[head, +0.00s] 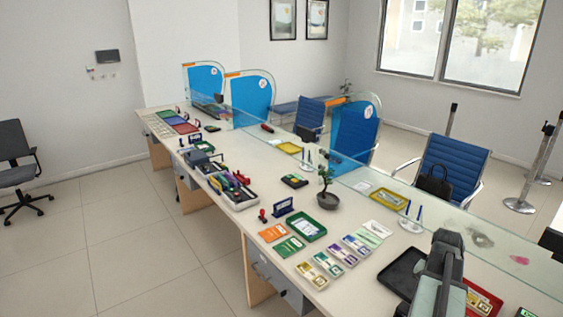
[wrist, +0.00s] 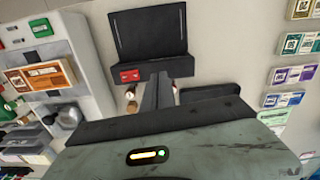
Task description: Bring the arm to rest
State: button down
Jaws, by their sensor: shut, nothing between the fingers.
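My gripper (wrist: 158,95) shows in the wrist view as dark fingers closed together, with nothing held. My grey-green wrist housing with a small yellow and green light fills the bottom of that view. In the head view, my arm stands over the front right of the counter (head: 268,163), its dark and grey-green links hiding part of what lies behind it. The fingertips cannot be made out there. In the wrist view, the fingers are in front of a dark device or tray (wrist: 150,32) with a red patch; whether they touch it cannot be told.
Close to my arm are a black tray (head: 402,272) and a red-rimmed tray (head: 493,299). Several banknote bundles (head: 327,264), a green tray (head: 307,227) and a potted plant (head: 327,199) stand to the left. Glass screens (head: 430,215) line the far edge.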

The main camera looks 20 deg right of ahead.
jog(key=w+a+n, duration=0.3)
jog(key=w+a, duration=0.5)
jog(key=a, duration=0.5)
jog(key=w+a+n, duration=0.3)
jog(key=w+a, duration=0.6)
jog(key=a, duration=0.4)
jog(key=a+n, duration=0.7)
jog(key=a, duration=1.3)
jog(key=shift+a, duration=0.3)
jog(key=shift+s+d, duration=0.1)
